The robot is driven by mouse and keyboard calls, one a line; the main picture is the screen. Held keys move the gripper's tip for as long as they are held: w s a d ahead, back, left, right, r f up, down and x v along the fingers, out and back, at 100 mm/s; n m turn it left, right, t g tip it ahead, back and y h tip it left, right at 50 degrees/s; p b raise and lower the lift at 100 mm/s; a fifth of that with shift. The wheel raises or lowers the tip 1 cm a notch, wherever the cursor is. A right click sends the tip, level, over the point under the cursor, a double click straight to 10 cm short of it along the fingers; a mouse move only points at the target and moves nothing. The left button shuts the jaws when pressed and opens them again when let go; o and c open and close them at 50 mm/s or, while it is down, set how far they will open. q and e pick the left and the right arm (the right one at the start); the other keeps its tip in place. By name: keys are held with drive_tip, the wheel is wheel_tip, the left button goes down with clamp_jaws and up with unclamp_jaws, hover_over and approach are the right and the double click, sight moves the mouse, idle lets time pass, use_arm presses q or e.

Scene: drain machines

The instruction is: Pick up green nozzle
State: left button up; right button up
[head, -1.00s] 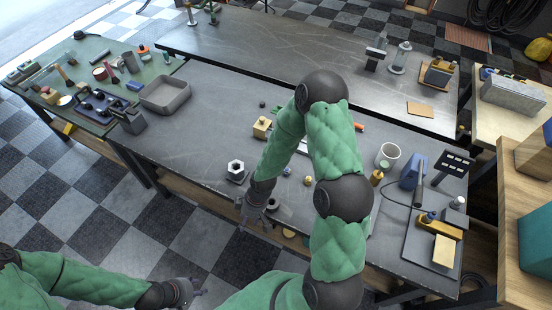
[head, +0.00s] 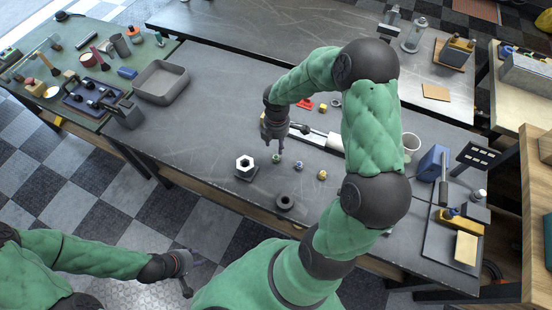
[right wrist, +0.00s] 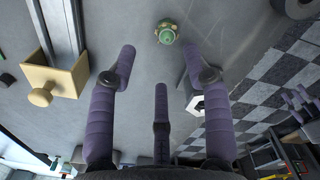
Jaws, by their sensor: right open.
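The small green nozzle (head: 276,159) sits on the grey table, just right of a white hex nut piece on a dark base. In the right wrist view the green nozzle (right wrist: 166,32) shows whole, with a pale ring on top, a little beyond my fingertips and roughly between them. My right gripper (head: 273,146) is open and empty, pointing down just above the nozzle; its purple fingers (right wrist: 159,52) are spread and apart from it. My left gripper (head: 184,276) hangs over the floor at the lower left, away from the tables; its opening is unclear.
The hex nut piece (head: 245,165) stands close left. A blue nozzle (head: 298,165) and a yellow one (head: 322,175) lie right. A dark ring (head: 285,201) lies nearer the front edge. A grey tray (head: 161,82) stands back left; the table between is clear.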

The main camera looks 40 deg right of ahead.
sight(276, 156)
wheel_tip(276, 156, down, 2)
drive_tip(key=f+b, duration=0.3)
drive_tip(key=f, duration=0.1)
drive_tip(key=shift+s+a+f, duration=0.1)
drive_tip(key=shift+s+a, duration=0.2)
drive_tip(key=shift+a, duration=0.1)
drive_tip(key=shift+f+b, duration=0.35)
drive_tip(key=shift+f, duration=0.15)
drive_tip(key=shift+r, duration=0.1)
clamp_jaws()
